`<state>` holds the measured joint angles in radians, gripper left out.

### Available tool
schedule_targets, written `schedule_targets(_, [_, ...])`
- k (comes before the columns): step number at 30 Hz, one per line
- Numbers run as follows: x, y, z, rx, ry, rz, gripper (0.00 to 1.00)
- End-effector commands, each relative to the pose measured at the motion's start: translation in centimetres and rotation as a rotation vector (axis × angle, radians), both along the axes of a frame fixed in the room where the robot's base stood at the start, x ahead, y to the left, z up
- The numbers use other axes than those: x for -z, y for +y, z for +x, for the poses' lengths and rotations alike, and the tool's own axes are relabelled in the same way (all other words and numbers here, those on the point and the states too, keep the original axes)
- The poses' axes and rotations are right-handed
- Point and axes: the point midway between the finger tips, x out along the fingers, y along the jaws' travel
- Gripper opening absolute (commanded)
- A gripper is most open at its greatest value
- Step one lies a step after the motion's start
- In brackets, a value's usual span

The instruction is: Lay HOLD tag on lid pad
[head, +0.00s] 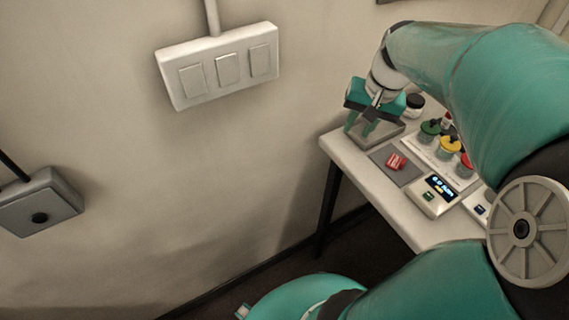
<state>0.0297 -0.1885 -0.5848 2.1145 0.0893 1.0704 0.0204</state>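A small red block-like piece with pale marks (397,161) lies on a dark grey square mat (407,178) on the table; its lettering is too small to read, so I cannot tell whether it is the HOLD tag. My gripper (359,130) is at the table's far left corner, over a shallow grey tray (386,138). Its teal fingers are apart, with nothing visible between them. I cannot tell whether they touch the tray. The red piece is to the right of and below the gripper in the picture. I cannot make out which surface is the lid pad.
Jars with green (429,128), yellow (450,144) and red (466,165) tops stand on a white rack, partly behind my arm. A black-lidded jar (414,104) stands behind. A device with a lit display (438,188) is at the front edge. The white table (345,152) meets the wall.

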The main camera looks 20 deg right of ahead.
Motion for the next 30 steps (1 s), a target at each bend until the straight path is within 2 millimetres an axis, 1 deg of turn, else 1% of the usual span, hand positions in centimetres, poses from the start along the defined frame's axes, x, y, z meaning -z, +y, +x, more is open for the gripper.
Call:
schedule_targets(1, [-0.8,3.0,0.0,-0.077,-0.044,-0.01,0.29])
schedule_targets(4, [-1.8,8.3,-0.5,-0.22,-0.113,-0.052,0.29])
schedule_targets(5, [-2.1,9.9,-0.8,-0.262,-0.134,-0.068,0.29])
schedule_targets(6, [-2.4,11.8,-1.3,-0.316,-0.162,-0.092,0.29])
schedule_targets(9, [-2.9,16.1,-2.9,-0.442,-0.225,-0.165,0.29])
schedule_targets(12, [-2.9,19.2,-4.4,-0.537,-0.272,-0.235,0.29])
schedule_targets(15, [-2.7,20.8,-5.4,-0.594,-0.299,-0.286,0.29])
schedule_targets(18, [-2.6,21.4,-5.7,-0.615,-0.308,-0.307,0.29])
schedule_targets(30, [-2.6,21.4,-5.7,-0.615,-0.308,-0.307,0.29])
